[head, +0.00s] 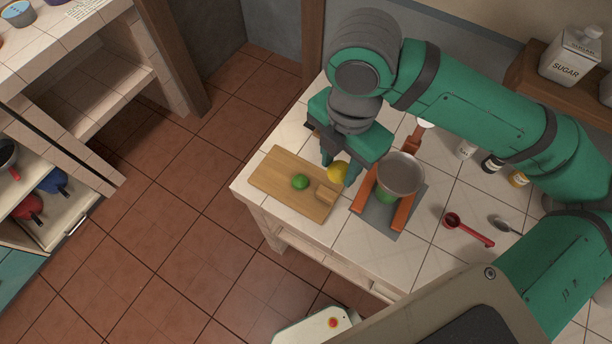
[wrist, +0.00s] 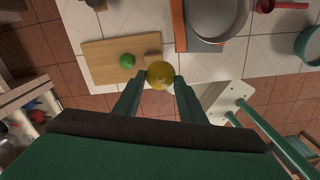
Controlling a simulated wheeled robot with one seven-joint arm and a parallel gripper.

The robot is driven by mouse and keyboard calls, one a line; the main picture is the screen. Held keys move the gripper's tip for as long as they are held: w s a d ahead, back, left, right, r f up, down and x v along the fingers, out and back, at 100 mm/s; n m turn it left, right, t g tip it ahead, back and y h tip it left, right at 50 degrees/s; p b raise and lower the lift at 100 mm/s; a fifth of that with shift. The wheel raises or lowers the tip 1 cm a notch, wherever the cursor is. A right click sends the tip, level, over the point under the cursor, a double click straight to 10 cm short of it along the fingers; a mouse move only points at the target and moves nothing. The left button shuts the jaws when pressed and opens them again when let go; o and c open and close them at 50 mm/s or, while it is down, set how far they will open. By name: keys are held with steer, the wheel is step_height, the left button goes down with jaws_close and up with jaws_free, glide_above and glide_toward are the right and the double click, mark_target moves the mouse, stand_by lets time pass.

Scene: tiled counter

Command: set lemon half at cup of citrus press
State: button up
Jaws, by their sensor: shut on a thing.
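A yellow lemon half (head: 338,172) is between the fingertips of my gripper (head: 340,170). In the wrist view the gripper (wrist: 161,79) is shut on the lemon half (wrist: 160,74), one finger on each side. The citrus press appears to be the grey round cup (head: 401,173) with orange arms (head: 404,213) on a grey base (head: 378,216), just right of my gripper. Something green shows under the cup. In the wrist view the grey cup (wrist: 218,18) is up and right of the lemon half, apart from it. The cup's inside looks empty.
A wooden cutting board (head: 275,176) with a green lime (head: 300,181) and a small wooden block (head: 325,194) lies left of the press. A red scoop (head: 470,231), a spoon (head: 503,225) and small bottles (head: 491,164) are to the right. The counter's front edge is close.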

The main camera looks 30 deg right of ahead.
steer(key=shift+s+d+r, duration=0.1)
steer(key=shift+s+d, duration=0.65)
steer(key=shift+d, duration=1.45)
steer(key=shift+s+d, duration=0.7)
steer(key=shift+d, duration=1.5)
steer(key=shift+s+d+r, duration=0.1)
steer(key=shift+s+d, duration=0.65)
steer(key=shift+d, duration=1.45)
steer(key=shift+w+f, duration=0.15)
steer(key=shift+f, duration=1.8)
steer(key=o, duration=1.1)
steer(key=shift+r, duration=0.1)
step_height(320, 180, up, 11)
steer(key=shift+f, duration=0.2)
